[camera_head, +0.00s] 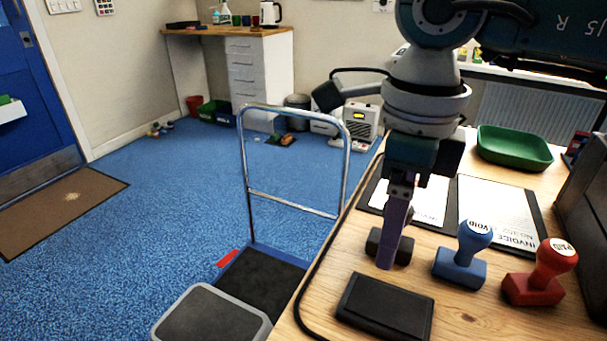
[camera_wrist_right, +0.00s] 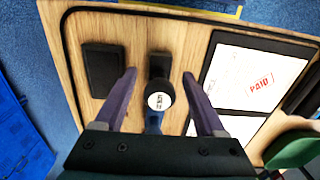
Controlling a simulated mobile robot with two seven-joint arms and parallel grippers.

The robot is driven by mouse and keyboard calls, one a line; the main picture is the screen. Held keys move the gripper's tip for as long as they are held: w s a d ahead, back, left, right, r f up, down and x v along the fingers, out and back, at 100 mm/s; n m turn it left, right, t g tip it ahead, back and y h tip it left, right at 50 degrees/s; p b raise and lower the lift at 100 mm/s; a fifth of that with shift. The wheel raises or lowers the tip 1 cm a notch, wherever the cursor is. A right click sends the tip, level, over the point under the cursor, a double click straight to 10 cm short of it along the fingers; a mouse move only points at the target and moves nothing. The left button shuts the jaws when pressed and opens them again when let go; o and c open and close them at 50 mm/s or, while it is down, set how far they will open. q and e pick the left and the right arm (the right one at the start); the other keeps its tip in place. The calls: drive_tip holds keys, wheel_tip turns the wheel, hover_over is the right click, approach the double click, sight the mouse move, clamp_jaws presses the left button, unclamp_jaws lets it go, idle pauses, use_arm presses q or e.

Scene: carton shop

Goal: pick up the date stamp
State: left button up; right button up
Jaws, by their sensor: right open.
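The date stamp (camera_head: 405,252) is the black stamp on the wooden table, partly hidden behind my right gripper (camera_head: 388,262) in the head view. In the wrist view its round white-capped handle (camera_wrist_right: 160,101) and dark base (camera_wrist_right: 159,67) show between the two purple fingers. The cap's print is too small to read surely. My right gripper (camera_wrist_right: 159,76) points down, open, with a finger on each side of the stamp and visible gaps to both. My left gripper is in neither view.
A blue VOID stamp (camera_head: 461,262) and a red stamp (camera_head: 538,279) stand to the right. A black ink pad (camera_head: 384,306) lies in front. Behind are a clipboard with papers (camera_head: 497,213) and a green tray (camera_head: 514,148). A trolley (camera_head: 247,188) stands left of the table.

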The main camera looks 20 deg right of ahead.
drive_tip(key=shift+f, duration=0.5)
clamp_jaws()
